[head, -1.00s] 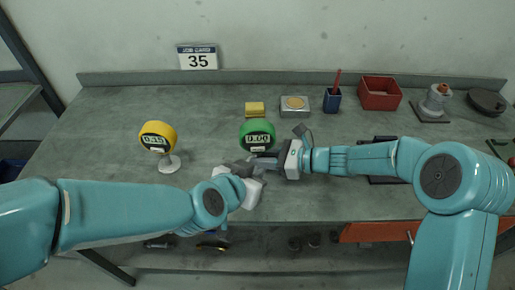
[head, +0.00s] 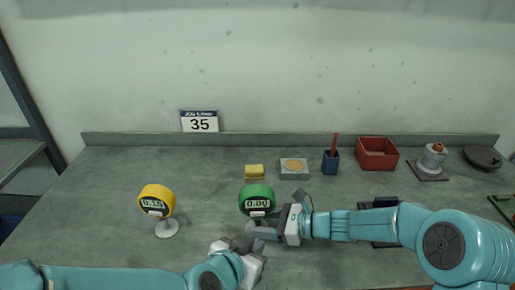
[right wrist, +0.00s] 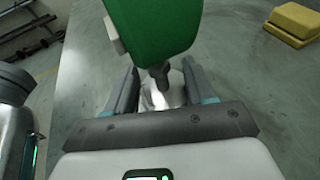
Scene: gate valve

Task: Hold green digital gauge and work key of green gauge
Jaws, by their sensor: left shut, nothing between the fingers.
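The green digital gauge (head: 256,199) stands upright on the workbench, its display reading 0.00. Its green body (right wrist: 160,25) and dark stem (right wrist: 160,76) also show in the right wrist view. My right gripper (head: 262,232) comes in from the right, low at the gauge. In the right wrist view its fingers (right wrist: 160,90) are apart, one on each side of the stem, with gaps visible. My left gripper (head: 240,246) is shut and empty, just in front of and below the green gauge. The gauge's key is too small to make out in the head view.
A yellow gauge (head: 157,200) reading 0.15 stands to the left. The bench between the two gauges is clear.

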